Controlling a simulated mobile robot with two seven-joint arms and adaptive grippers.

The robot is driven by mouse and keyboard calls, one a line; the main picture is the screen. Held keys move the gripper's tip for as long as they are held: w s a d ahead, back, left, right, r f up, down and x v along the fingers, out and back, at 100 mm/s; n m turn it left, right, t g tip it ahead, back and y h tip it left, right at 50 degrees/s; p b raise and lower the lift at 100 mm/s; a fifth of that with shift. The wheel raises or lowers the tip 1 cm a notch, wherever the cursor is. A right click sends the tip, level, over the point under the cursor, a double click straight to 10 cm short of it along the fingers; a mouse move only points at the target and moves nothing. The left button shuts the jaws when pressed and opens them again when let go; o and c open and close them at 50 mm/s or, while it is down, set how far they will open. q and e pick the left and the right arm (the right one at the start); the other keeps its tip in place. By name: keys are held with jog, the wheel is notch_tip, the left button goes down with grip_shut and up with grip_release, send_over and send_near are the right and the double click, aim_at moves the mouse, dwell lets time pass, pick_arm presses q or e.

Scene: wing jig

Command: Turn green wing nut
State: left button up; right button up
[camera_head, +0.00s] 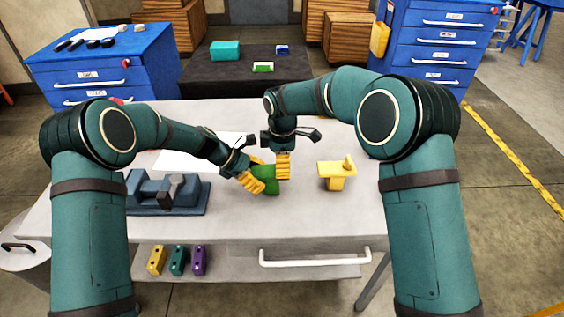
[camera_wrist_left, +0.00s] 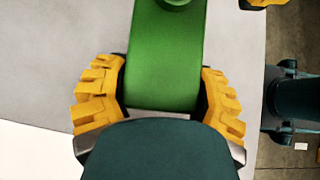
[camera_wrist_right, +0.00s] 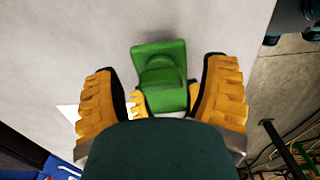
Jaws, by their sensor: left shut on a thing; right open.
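A green part (camera_head: 268,178) with a flat body is above the table's middle. My left gripper (camera_head: 254,174) is shut on it, and the left wrist view shows its green body (camera_wrist_left: 165,60) between the yellow fingers. In the right wrist view a rounded raised piece, likely the green wing nut (camera_wrist_right: 160,75), stands on the part; its wings are hard to make out. My right gripper (camera_head: 283,165) points down just right of and above the green part. It is open, with its fingers apart on either side of the green piece and no clear contact.
A yellow part (camera_head: 335,171) with an upright tab stands on the table (camera_head: 330,215) to the right. A blue-grey vise-like fixture (camera_head: 150,200) is at the left. White paper (camera_head: 190,160) lies behind it. Yellow, teal and purple blocks (camera_head: 199,261) sit on a lower shelf.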

jog(key=c, duration=1.2)
jog(key=shift+m, duration=0.3)
jog(key=m, duration=0.4)
jog(key=shift+s, duration=0.1)
jog(key=m, duration=0.4)
jog(key=shift+m, duration=0.4)
jog(key=m, duration=0.4)
jog(key=shift+a+m, duration=0.1)
jog(key=shift+m, duration=2.1)
